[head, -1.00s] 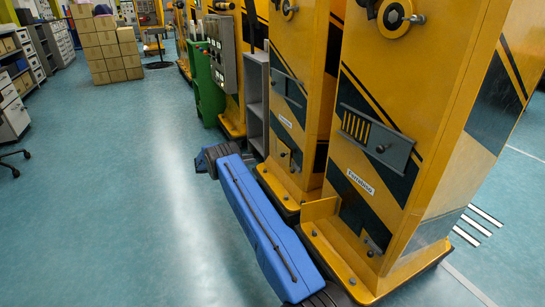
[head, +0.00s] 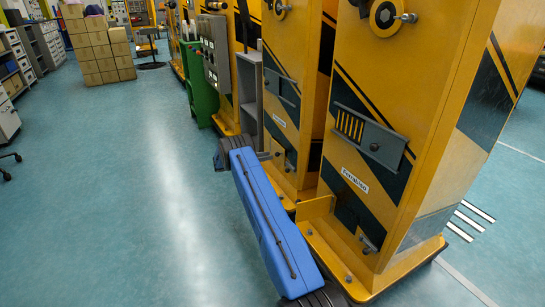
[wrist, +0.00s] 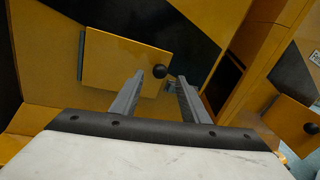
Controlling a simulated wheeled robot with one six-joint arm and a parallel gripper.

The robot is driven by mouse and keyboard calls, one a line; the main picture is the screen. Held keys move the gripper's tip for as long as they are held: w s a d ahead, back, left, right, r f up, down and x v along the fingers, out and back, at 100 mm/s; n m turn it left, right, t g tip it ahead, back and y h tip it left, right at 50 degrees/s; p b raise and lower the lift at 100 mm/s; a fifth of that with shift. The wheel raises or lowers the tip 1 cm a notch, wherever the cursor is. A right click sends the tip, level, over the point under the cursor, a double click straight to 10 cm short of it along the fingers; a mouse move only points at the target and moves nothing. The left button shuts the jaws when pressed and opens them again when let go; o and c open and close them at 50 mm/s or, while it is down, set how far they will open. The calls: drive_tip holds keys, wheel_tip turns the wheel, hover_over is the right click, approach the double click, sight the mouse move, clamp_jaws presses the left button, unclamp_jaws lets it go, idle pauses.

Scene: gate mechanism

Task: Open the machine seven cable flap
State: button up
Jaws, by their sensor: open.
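In the wrist view a small yellow flap (wrist: 122,64) with a round black knob (wrist: 160,72) lies on a yellow and black machine face. A dark hinge strip runs along its left edge. It looks shut or nearly so. A small grey catch (wrist: 174,85) sits right of the knob. My gripper (wrist: 161,78) is open and empty. Its fingertips appear on either side of the knob in the picture; I cannot tell the depth gap. In the head view my gripper (head: 274,155) is at the lower front of the second machine (head: 283,125). I cannot read a machine number.
A grey shelf unit (head: 248,95) and a green stand (head: 200,90) are beyond.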

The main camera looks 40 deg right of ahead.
drive_tip(key=shift+x, duration=2.1)
clamp_jaws()
